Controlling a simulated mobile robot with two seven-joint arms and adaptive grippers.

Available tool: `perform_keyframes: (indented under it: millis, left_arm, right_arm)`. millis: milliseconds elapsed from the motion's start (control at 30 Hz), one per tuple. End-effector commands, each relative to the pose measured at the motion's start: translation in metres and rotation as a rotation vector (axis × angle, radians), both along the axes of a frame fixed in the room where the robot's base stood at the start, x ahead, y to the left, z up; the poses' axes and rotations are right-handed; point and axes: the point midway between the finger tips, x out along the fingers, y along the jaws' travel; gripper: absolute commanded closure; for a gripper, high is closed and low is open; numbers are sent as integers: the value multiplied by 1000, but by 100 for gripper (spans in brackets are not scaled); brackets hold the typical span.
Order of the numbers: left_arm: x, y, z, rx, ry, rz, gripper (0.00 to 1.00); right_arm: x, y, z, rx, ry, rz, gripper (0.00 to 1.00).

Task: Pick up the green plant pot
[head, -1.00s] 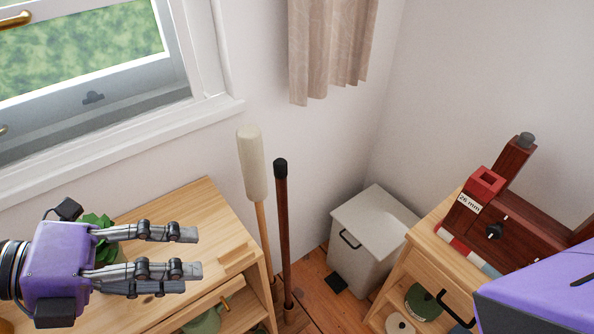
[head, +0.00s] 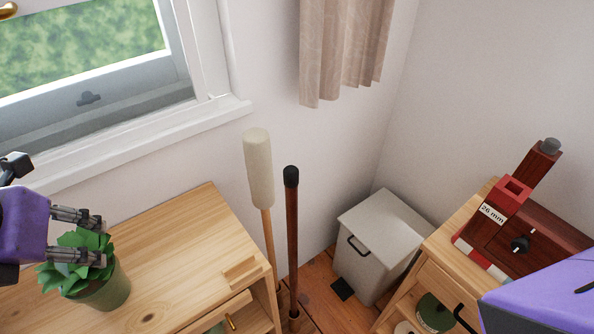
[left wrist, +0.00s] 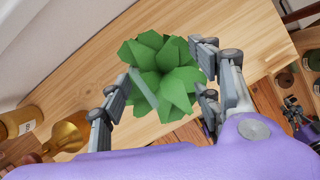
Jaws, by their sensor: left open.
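The green plant pot (head: 106,291) stands upright on the wooden cabinet top at the lower left of the head view, with a leafy green plant in it. My left gripper (head: 103,240) is open, with its fingers over the leaves and above the pot's rim in the picture. In the left wrist view the plant (left wrist: 162,75) sits between the spread fingers of the left gripper (left wrist: 160,85), and its leaves hide the pot. I cannot tell whether the fingers touch the leaves. My right gripper is not in view.
The cabinet top (head: 180,250) is clear right of the pot. A padded pole (head: 258,170) and a dark pole (head: 291,230) stand beside the cabinet. A grey bin (head: 375,245) is in the corner. Brass items (left wrist: 68,135) show in the left wrist view.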

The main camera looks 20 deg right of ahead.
Motion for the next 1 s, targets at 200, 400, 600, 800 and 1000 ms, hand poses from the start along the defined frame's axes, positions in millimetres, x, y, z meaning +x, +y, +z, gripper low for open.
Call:
perform_keyframes:
  millis: [200,400,600,800,1000]
  left_arm:
    - [3,0,-9,1,2,-1,42]
    - [3,-1,-9,0,2,-1,52]
    - [3,0,-9,1,3,-1,78]
    - [2,0,-9,1,4,-1,100]
    - [3,0,-8,1,0,-1,100]
  right_arm:
    - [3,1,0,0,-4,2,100]
    - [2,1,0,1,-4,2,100]
    - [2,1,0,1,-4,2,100]
    - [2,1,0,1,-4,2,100]
    - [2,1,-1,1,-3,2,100]
